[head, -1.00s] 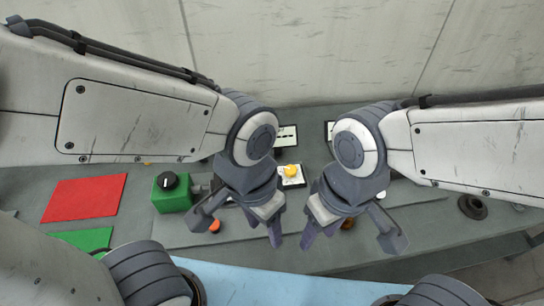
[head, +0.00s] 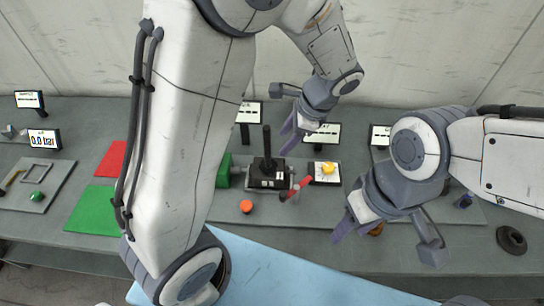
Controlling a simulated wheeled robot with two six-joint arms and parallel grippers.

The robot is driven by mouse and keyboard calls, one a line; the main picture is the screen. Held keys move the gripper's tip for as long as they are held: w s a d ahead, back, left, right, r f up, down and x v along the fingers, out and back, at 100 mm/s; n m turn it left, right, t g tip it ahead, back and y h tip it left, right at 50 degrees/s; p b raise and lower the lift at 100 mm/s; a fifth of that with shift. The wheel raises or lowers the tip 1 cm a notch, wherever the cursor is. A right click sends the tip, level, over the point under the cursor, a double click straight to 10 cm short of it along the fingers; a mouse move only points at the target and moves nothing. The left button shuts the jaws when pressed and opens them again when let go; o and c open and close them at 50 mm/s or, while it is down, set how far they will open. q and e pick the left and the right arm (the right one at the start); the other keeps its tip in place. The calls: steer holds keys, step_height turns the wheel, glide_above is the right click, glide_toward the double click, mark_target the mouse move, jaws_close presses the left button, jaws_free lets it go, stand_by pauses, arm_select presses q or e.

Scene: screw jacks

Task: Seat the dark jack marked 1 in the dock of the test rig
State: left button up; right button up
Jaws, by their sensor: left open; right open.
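A dark jack (head: 267,178) with an upright black post and a red lever (head: 296,187) stands upright mid-bench, beside a green block (head: 223,172). Its mark is too small to read. At the far left a grey plate with a square outline (head: 38,171), a green button (head: 37,197) and a display reading 0.0 bar (head: 44,139) looks like the test rig; the outlined square looks like its dock and is empty. My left gripper (head: 295,138) is open and empty, behind and right of the jack's post. My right gripper (head: 352,219) is open and empty, right of the red lever.
A yellow knob (head: 328,168) sits right of the jack, an orange button (head: 246,206) in front. Red (head: 114,158) and green (head: 93,211) mats lie at left. My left arm crosses the view and hides some bench. A dark ring (head: 511,239) lies far right.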

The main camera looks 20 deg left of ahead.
arm_select(q)
steer(key=w+a+x, duration=0.1)
steer(key=x, duration=0.4)
steer(key=p, duration=0.3)
glide_above(268, 166)
step_height(268, 166, down, 4)
steer(key=shift+s+d+f, duration=0.1)
steer(key=shift+f, duration=0.4)
jaws_close()
stand_by(0.7)
steer(key=shift+w+r, duration=0.2)
